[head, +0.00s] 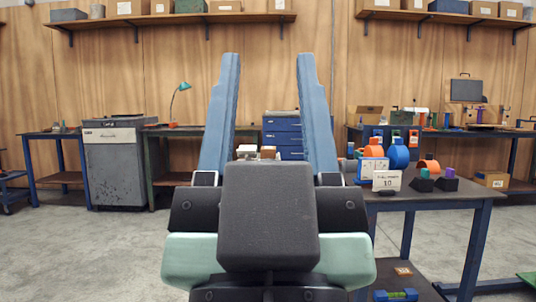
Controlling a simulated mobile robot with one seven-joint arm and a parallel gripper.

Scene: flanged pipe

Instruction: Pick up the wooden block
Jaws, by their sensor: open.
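My gripper (267,62) points away from me in the middle of the head view. Its two long blue fingers stand wide apart with nothing between them. I cannot pick out the wooden block for certain. A small flat brown piece (403,271) lies on the lower shelf of the dark table (455,191) at the right, well to the right of and below my fingers; I cannot tell if it is wood. Small white and brown items (268,152) show far behind the gap between the fingers. My gripper hides part of the table's left side.
The tabletop holds orange and blue round parts (398,155), a white sign (386,181) and black holders (421,184). A blue and green tool (395,295) lies on the lower shelf. Benches, a grey cabinet (113,165) and blue drawers (283,134) line the back wall. Floor at left is clear.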

